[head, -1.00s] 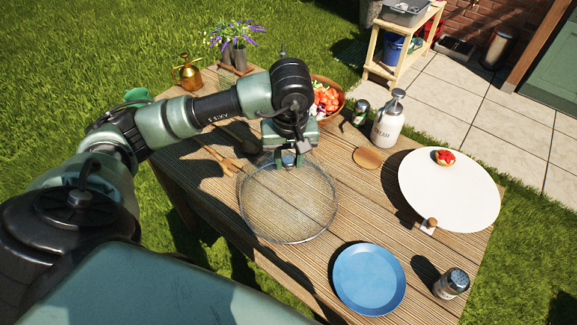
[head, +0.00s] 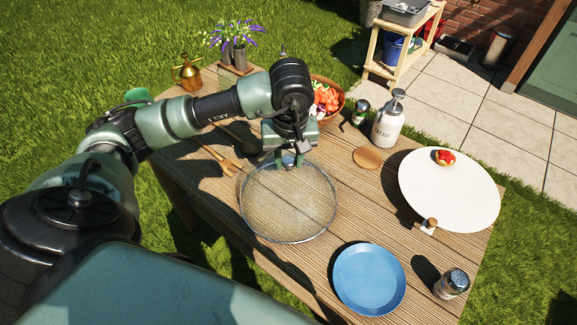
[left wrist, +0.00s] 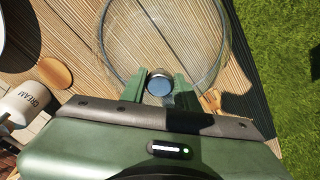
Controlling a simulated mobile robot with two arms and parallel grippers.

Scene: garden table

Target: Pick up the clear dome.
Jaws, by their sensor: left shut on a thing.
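The clear dome (head: 287,212) is a see-through round cover with a thin rim, on the wooden table in the middle of the head view. Table planks show through it. My left gripper (head: 289,161) is over it, pointing down, shut on its metal knob. In the left wrist view the round knob (left wrist: 159,84) sits between the two green fingers, with the dome (left wrist: 200,40) spreading out beyond it. Whether the rim touches the table is hard to tell. My right gripper is not in view.
A blue plate (head: 369,281) and a shaker (head: 452,283) are at the front right. A large white board (head: 450,195) carries a small red-topped item. A cream dispenser (head: 387,120), a wooden disc (head: 367,158) and a salad bowl (head: 338,84) stand behind. Wooden servers (head: 226,166) lie left of the dome.

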